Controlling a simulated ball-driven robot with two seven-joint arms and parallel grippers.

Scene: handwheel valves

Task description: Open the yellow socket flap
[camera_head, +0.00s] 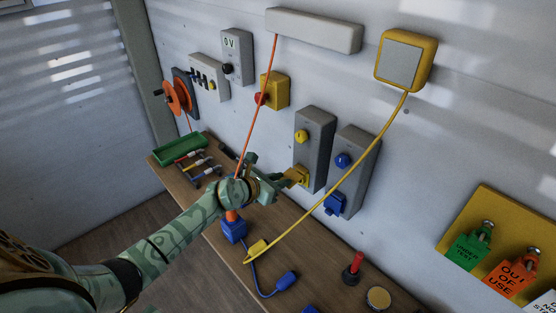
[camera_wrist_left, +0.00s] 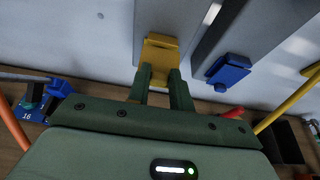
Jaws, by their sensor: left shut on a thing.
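The yellow socket flap (camera_head: 298,174) is at the lower end of a tall grey wall box (camera_head: 315,140) with a yellow knob. My left gripper (camera_head: 287,180) reaches it from the left. In the left wrist view both fingers (camera_wrist_left: 161,84) meet the lower part of the yellow flap (camera_wrist_left: 160,50), and the gripper is shut on it. The fingers hide part of the flap's lower edge. I cannot tell how far the flap is tilted from the box. My right gripper is not in view.
To the right is a similar box with a blue knob and blue flap (camera_head: 335,203).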

